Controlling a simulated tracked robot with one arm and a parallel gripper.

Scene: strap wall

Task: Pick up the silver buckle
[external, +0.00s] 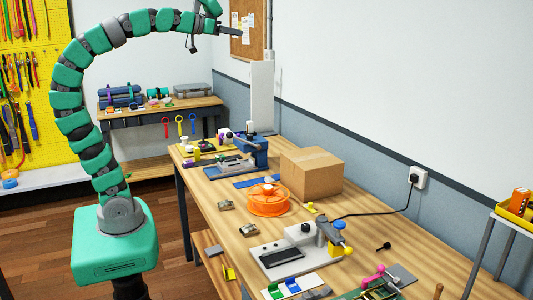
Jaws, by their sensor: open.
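Two small metallic pieces lie on the wooden workbench (205,187), left of the orange reel. One small metallic piece (225,204) is farther back and the other metallic piece (248,230) is nearer. Either could be the silver buckle; they are too small to tell. My gripper (238,33) is open and empty, high above the far end of the bench in front of the cork board, well away from both pieces.
An orange reel (268,200) and a cardboard box (312,174) stand mid-bench. A blue clamp device (254,150) is behind them. A grey fixture (290,252) sits nearer, with a black cable (375,213) running to the wall. Bare wood lies around the metallic pieces.

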